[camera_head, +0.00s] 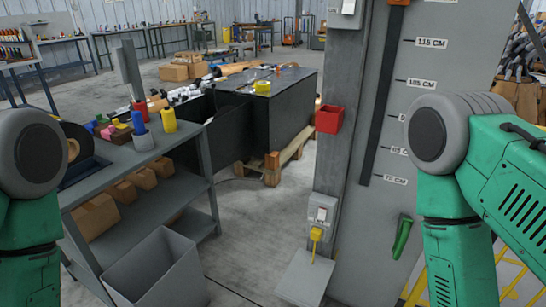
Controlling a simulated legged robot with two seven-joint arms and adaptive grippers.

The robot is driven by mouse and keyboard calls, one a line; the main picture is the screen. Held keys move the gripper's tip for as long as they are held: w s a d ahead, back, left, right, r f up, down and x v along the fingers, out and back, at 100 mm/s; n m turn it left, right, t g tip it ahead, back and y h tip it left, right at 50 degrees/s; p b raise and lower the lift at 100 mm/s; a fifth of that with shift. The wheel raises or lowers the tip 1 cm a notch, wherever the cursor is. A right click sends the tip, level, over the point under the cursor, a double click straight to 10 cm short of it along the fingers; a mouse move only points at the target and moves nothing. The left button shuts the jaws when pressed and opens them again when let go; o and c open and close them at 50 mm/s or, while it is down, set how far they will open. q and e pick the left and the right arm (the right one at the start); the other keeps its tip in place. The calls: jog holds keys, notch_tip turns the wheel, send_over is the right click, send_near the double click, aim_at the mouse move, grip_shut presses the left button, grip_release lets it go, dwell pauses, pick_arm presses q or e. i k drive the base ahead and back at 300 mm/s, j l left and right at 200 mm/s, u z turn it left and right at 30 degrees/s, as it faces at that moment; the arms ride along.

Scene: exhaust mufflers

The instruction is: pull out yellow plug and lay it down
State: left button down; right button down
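A yellow plug (316,234) sits at the underside of a small grey socket box (322,212) on the grey column, low in the middle of the picture. A short yellow piece hangs below it. Just under it is a light grey flat plate or box top (304,278). Green and grey links of my arms show at the left and right edges. Neither of my grippers is in view, and nothing of mine touches the plug.
A grey shelf cart (140,165) with bottles and cardboard boxes stands at left, with a grey bin (155,268) before it. A red box (329,119) hangs on the column (341,150). A green handle (402,236) is on the measuring panel at right. Floor between is clear.

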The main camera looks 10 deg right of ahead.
aim_at(316, 234)
jog(key=z, duration=0.25)
jog(key=i+j+z, duration=0.15)
jog(key=z, duration=0.3)
jog(key=i+j+z, duration=0.2)
jog(key=z, duration=0.25)
jog(key=i+j+z, duration=0.15)
jog(key=j+z, duration=0.25)
jog(key=i+j, duration=0.1)
jog(key=j, duration=0.3)
jog(key=i+j+z, duration=0.1)
jog(key=j, duration=0.25)
jog(key=i+j+z, duration=0.1)
jog(key=j, duration=0.3)
